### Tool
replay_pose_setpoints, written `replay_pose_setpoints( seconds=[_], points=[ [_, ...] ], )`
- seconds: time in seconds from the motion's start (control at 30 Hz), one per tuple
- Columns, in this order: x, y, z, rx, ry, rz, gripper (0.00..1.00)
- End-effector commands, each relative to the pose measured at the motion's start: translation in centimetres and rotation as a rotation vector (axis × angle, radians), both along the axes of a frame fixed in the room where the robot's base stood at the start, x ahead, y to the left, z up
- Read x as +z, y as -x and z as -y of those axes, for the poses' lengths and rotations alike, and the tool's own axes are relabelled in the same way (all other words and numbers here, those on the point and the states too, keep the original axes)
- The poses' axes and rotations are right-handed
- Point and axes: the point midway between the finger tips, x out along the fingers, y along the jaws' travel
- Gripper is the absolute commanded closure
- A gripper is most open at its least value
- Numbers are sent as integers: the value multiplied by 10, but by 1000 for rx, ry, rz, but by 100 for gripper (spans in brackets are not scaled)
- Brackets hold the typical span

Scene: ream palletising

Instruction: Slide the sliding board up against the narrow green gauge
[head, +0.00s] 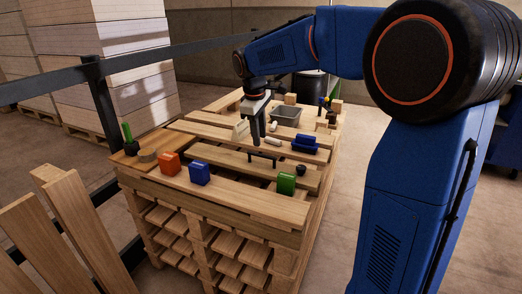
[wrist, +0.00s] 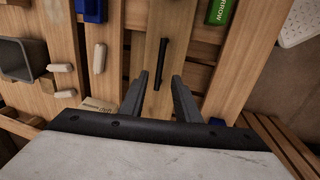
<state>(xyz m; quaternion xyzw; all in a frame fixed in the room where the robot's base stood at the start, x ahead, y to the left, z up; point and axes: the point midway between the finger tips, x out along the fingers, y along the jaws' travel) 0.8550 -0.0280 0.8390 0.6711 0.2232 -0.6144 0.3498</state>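The sliding board (head: 228,155) is a light wooden plank lying on the pallet stack, with a black bar handle (head: 262,158) on top. In the wrist view the board (wrist: 178,50) runs up the middle, and its handle (wrist: 161,63) stands along it. The narrow green gauge (head: 287,183) is a green block on the front plank; its lettered face shows at the top of the wrist view (wrist: 220,12). A gap with dark openings separates the board from it. My gripper (head: 256,147) points down above the board. In the wrist view its fingers (wrist: 160,78) are apart, either side of the handle, empty.
An orange block (head: 169,163) and a blue block (head: 199,173) stand on the front planks. A blue tray (head: 304,144), a grey bin (head: 287,113) and small pale pieces lie behind. A small black knob (head: 301,170) sits right of the board.

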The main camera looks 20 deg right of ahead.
Motion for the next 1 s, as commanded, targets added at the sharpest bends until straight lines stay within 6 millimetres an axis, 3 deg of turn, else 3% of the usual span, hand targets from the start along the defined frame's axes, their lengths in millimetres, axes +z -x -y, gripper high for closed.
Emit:
replay_pose_setpoints(
  seconds=[0.2,0.4,0.83,0.87,0.97,1.0],
  points=[
    [-38,-5,5,-2,1,-3,70],
    [-60,-9,8,-1,0,-1,70],
    [-69,-10,9,-1,1,-1,70],
    [-69,-10,9,-1,0,0,73],
    [-68,-10,9,-1,0,0,97],
    [-68,-10,9,-1,0,0,100]
  ],
)
